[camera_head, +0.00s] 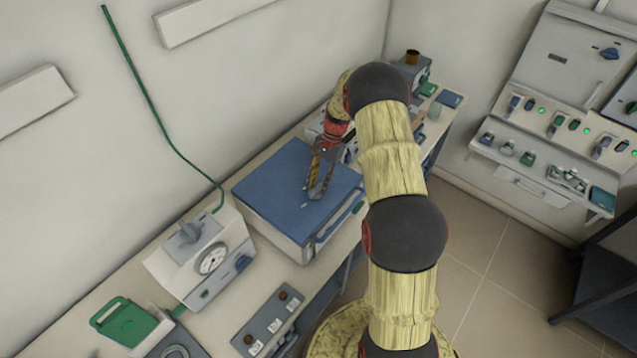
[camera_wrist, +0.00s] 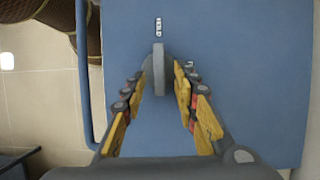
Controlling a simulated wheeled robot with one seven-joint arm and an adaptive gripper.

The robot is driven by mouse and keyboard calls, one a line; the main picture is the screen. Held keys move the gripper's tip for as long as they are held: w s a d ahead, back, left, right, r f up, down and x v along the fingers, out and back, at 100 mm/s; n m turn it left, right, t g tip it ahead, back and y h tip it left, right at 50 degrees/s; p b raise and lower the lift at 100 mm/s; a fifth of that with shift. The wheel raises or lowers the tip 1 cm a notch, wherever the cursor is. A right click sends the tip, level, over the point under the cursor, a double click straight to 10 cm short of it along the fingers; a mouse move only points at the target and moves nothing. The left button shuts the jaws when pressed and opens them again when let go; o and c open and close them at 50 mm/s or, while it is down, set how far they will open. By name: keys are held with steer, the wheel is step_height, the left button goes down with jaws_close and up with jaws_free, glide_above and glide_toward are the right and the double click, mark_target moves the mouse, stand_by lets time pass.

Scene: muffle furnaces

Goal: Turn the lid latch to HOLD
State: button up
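The blue lid (camera_head: 270,195) of a boxy unit lies flat on the bench, and it fills most of the wrist view (camera_wrist: 260,80). A grey bar-shaped lid latch (camera_wrist: 159,72) stands on it, its long side running up and down the picture. A small white marking (camera_wrist: 158,27) sits just above the latch; I cannot read it. My gripper (camera_head: 319,192) points down at the lid. In the wrist view its fingers (camera_wrist: 164,64) are apart, on both sides of the latch. The left fingertip looks closer; contact cannot be told. The latch cannot be made out in the head view.
A blue handle bar (camera_wrist: 83,70) runs along the lid unit's front edge. A white device with a dial (camera_head: 212,258), a grey switch box (camera_head: 268,322) and a green-handled item (camera_head: 125,325) stand to the left. A wall panel (camera_head: 560,115) is at right. Floor (camera_head: 480,270) is open in front.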

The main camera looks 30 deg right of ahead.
steer(key=v, duration=1.2)
steer(key=shift+w, duration=0.1)
stand_by(0.5)
steer(key=s+a+r+n+t+h+b, duration=0.2)
steer(key=s+a+n+b, duration=0.5)
steer(key=s, duration=0.8)
steer(key=s+a+r+n+t+h+b, duration=0.2)
steer(key=s+a+n+t+b, duration=0.3)
steer(key=s+a+b, duration=0.7)
steer(key=s+a+r+n, duration=0.1)
steer(key=s+a, duration=0.2)
steer(key=shift+s+a+n+b, duration=0.2)
steer(key=shift+s+n+b, duration=0.1)
steer(key=shift+n+b, duration=0.1)
